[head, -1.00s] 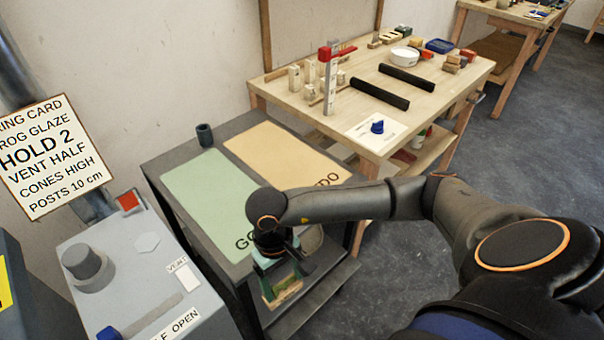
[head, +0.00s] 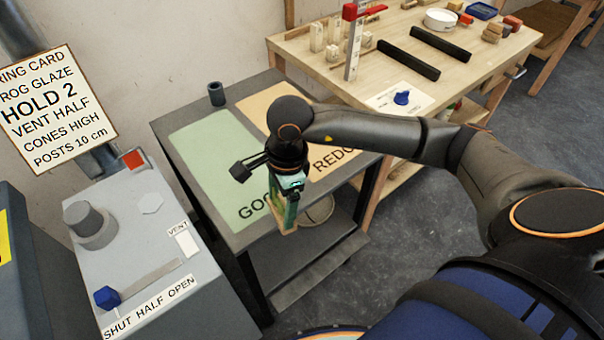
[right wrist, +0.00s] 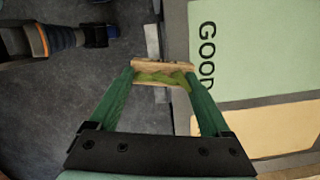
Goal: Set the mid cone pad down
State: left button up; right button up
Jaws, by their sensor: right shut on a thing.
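My right gripper (head: 288,218) is shut on the cone pad (right wrist: 164,72), a small tan slab with green on it, held between the green fingertips. In the head view the pad (head: 288,231) hangs at the front right edge of the dark table, by the green GOOD mat (head: 205,155). The wrist view shows the pad just off the mat's lettered edge, over the table rim and floor side. Whether it touches anything cannot be told. My left gripper is not in view.
The tan REDO mat (head: 262,105) lies beside the green mat, partly behind my right arm. A dark cup (head: 216,94) stands at the table's back. A grey control box (head: 135,240) stands at left. A wooden workbench (head: 470,75) holds blocks and black bars. Most of the green mat is clear.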

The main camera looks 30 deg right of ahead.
aim_at(272, 206)
jog(key=m, duration=0.2)
jog(key=w+r+m, duration=0.1)
jog(key=m, duration=0.1)
jog(key=r+m, duration=0.1)
jog(key=m, duration=0.1)
jog(key=shift+w+a+r+m+t, duration=0.1)
jog(key=shift+w+a+m+t, duration=0.1)
jog(key=shift+a+m+t, duration=0.15)
jog(key=m, duration=0.2)
jog(key=r+m, duration=0.1)
jog(key=m, duration=0.1)
jog(key=w+r+m+h, duration=0.1)
jog(key=m, duration=0.1)
jog(key=shift+a+t+b, duration=0.1)
jog(key=shift+t+b, duration=0.15)
jog(key=shift+b, duration=0.1)
jog(key=w+d+f+m, duration=0.2)
jog(key=d+m, duration=0.2)
jog(key=w+d+f+m+h+b, duration=0.1)
jog(key=w+d+m, duration=0.2)
jog(key=m, duration=0.1)
jog(key=w+d+f+m, duration=0.2)
jog(key=d+m, duration=0.2)
jog(key=shift+w+d+f, duration=0.15)
jog(key=shift+d+f, duration=0.15)
jog(key=f, duration=0.3)
jog(key=shift+w+d+f, duration=0.1)
jog(key=shift+d, duration=0.1)
jog(key=shift+f, duration=0.2)
